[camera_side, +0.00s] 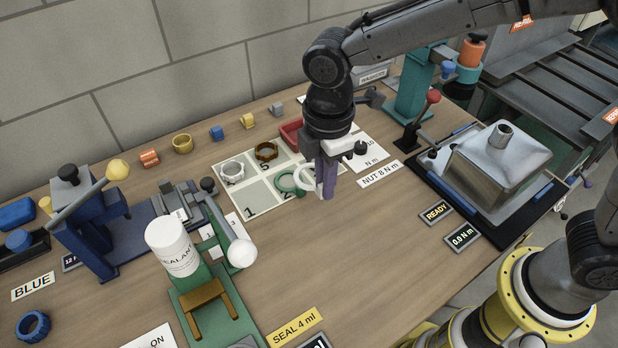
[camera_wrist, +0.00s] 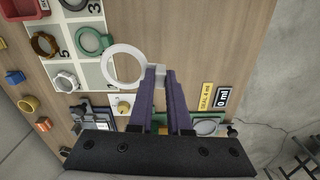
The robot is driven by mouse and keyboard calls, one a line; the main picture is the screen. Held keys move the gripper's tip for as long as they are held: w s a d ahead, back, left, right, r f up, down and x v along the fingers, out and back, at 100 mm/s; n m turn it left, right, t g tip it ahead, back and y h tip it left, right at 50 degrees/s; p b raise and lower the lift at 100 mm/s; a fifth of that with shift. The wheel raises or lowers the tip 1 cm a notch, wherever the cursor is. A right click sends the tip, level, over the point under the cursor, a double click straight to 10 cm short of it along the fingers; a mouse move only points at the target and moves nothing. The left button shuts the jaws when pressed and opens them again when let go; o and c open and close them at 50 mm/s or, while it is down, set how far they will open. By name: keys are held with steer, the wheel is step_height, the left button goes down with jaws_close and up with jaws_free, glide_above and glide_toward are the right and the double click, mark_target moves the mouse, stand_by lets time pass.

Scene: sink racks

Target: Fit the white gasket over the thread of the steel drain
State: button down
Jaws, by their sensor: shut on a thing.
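The white gasket (camera_wrist: 123,47) is a flat ring with a small tab. My gripper (camera_wrist: 161,74) is shut on the tab, and the ring sticks out to the left of the purple fingers. In the side view my gripper (camera_side: 327,192) holds the gasket (camera_side: 296,178) beside the right edge of the numbered mat. The steel drain (camera_side: 499,135) is a short upright stub on top of the upturned steel sink (camera_side: 488,163), well to the right of my gripper. The drain is not in the wrist view.
The numbered mat (camera_side: 262,203) carries a green ring (camera_side: 291,182), a brown ring (camera_side: 266,151) and a pale ring (camera_side: 232,171). A red-knobbed lever (camera_side: 432,98) stands left of the sink. A sealant bottle (camera_side: 172,247) stands at front left. The table between the mat and sink is mostly clear.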

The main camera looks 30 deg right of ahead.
steer(key=shift+s+d, duration=0.25)
steer(key=shift+s, duration=0.05)
steer(key=d+r+m, duration=0.2)
steer(key=d+m, duration=0.3)
steer(key=d, duration=0.6)
steer(key=d+r+m, duration=0.2)
steer(key=d+m, duration=0.3)
steer(key=d, duration=0.6)
steer(key=shift+s+d+f+m, duration=0.15)
steer(key=shift+s+d+m, duration=1)
steer(key=shift+d, duration=1.4)
steer(key=shift+s+d+f+m, duration=0.15)
steer(key=shift+s+d+m, duration=0.95)
steer(key=shift+d, duration=1.5)
steer(key=shift+s+d+f+m, duration=0.15)
steer(key=shift+s+d+m, duration=1)
steer(key=shift+d, duration=1.4)
steer(key=shift+f, duration=3)
steer(key=c, duration=0.8)
jaws_free()
